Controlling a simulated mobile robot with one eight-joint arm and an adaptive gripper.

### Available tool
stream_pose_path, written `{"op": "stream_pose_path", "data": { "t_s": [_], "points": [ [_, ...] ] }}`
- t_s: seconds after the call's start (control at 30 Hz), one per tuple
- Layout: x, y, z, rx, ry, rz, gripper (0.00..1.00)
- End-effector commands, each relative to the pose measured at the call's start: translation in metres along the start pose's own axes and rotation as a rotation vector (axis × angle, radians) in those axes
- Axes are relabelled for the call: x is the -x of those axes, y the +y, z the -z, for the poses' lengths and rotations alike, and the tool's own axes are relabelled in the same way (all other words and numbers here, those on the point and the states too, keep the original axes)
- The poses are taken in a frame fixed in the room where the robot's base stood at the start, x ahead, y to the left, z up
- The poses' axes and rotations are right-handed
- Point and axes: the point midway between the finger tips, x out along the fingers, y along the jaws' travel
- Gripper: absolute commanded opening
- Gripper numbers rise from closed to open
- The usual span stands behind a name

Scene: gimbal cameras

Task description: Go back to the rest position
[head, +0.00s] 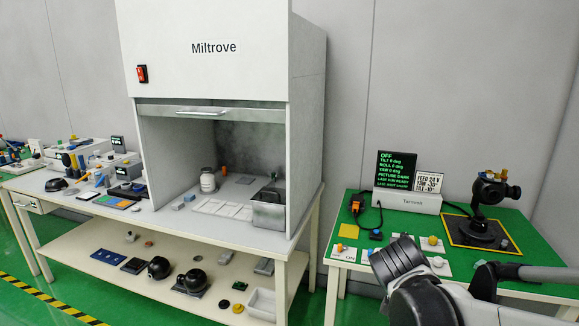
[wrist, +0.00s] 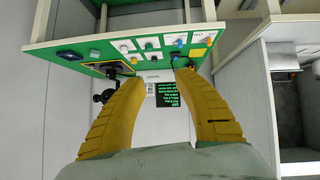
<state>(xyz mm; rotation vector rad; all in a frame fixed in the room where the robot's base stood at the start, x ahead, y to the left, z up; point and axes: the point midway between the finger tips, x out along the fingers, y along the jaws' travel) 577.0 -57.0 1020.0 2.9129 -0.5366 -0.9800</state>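My gripper (wrist: 158,80) shows in the wrist view as two yellow fingers, spread apart with nothing between them. The wrist view looks upside down at the green bench, past the fingertips. No contact with anything on it shows. In the head view my grey arm reaches in from the lower right, in front of the green table (head: 465,268); the fingers cannot be made out there. A black gimbal camera (head: 491,190) stands on a yellow-edged black pad at the table's right. The Tamioth box (head: 408,201) carries a dark screen (head: 396,170) with green text, reading OFF at the top.
Small knobs and switches on white plates line the table's front, including an orange knob (head: 339,248). A white Miltrove hood (head: 215,50) stands on the long bench to the left, with a jar (head: 207,181) and a grey bin (head: 269,212) inside. Green floor shows at the lower left.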

Motion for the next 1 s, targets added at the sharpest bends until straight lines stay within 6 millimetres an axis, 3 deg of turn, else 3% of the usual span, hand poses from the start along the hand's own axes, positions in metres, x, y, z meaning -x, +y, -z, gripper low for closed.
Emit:
{"op": "stream_pose_path", "data": {
  "t_s": [0.03, 0.2, 0.4, 0.6, 1.0],
  "points": [
    [0.021, 0.008, -0.014, 0.009, -0.038, 0.019, 0.38],
    [0.083, 0.019, -0.070, 0.058, -0.165, 0.116, 0.38],
    [0.136, 0.017, -0.131, 0.111, -0.263, 0.244, 0.38],
    [0.158, 0.011, -0.158, 0.136, -0.296, 0.313, 0.38],
    [0.159, 0.011, -0.160, 0.138, -0.298, 0.317, 0.38]
  ]
}}
